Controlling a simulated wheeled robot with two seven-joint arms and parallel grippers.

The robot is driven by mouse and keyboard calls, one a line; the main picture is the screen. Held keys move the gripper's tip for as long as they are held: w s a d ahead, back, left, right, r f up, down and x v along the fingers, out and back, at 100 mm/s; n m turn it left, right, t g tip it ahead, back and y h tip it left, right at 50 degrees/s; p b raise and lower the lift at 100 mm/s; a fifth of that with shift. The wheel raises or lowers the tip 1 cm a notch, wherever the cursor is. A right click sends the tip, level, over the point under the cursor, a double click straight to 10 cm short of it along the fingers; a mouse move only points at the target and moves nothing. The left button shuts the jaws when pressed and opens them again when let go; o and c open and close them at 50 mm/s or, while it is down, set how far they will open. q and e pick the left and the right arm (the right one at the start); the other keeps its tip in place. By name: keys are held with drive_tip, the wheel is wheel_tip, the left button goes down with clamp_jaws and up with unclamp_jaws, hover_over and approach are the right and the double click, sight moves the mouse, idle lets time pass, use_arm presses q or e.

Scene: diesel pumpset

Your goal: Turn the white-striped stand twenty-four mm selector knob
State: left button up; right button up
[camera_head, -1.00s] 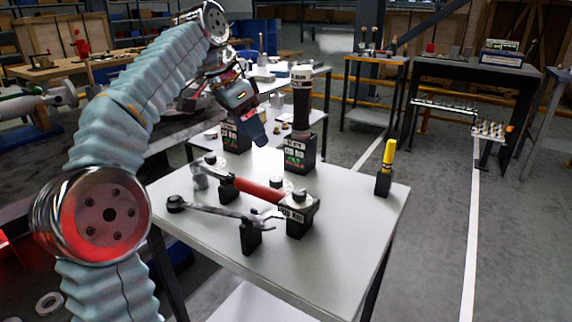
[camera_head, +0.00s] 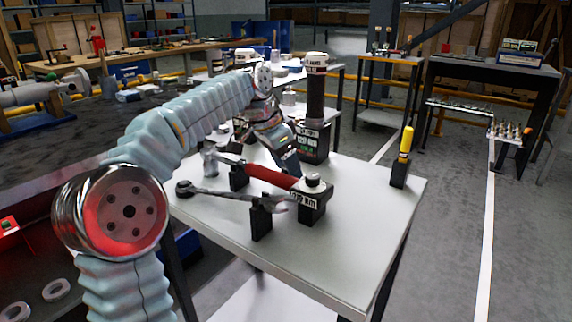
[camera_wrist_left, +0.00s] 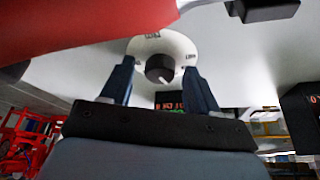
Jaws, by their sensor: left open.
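A dark round knob (camera_wrist_left: 160,68) with a light mark sits on a white dial plate with small labels (camera_wrist_left: 178,43) in the left wrist view. My left gripper (camera_wrist_left: 160,82) is open, with one blue finger on each side of the knob; I cannot tell whether they touch it. In the head view my left gripper (camera_head: 291,166) is low over the table, behind the red handle (camera_head: 270,178), and the knob is hidden there. I cannot make out white stripes on a stand. My right gripper is not in view.
A black stand with a label and round top (camera_head: 312,200), a wrench (camera_head: 230,196) on a black holder, and a tall black cylinder with a white cap (camera_head: 316,90) crowd the table. A yellow-handled tool (camera_head: 405,140) stands at right. The table's front right (camera_head: 350,240) is clear.

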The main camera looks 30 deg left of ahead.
use_arm(q)
drive_tip(key=c, duration=1)
drive_tip(key=shift+c, duration=0.2)
drive_tip(key=shift+n, duration=0.3)
drive_tip(key=n+y+p, duration=0.1)
drive_tip(key=n, duration=0.1)
drive_tip(key=shift+d+r+n, duration=0.1)
drive_tip(key=shift+n, duration=0.2)
drive_tip(key=n, duration=0.1)
drive_tip(key=n+y+p, duration=0.1)
drive_tip(key=n, duration=0.1)
drive_tip(key=shift+d+n+t+y, duration=0.1)
drive_tip(key=shift+n+t+y, duration=0.2)
drive_tip(key=n+y+p, duration=0.1)
drive_tip(key=n, duration=0.2)
drive_tip(key=shift+d+n, duration=0.1)
drive_tip(key=shift+n, duration=0.2)
drive_tip(key=shift+n+g+y+p, duration=0.45)
drive_tip(key=shift+n+y, duration=0.35)
drive_tip(key=shift+n, duration=0.8)
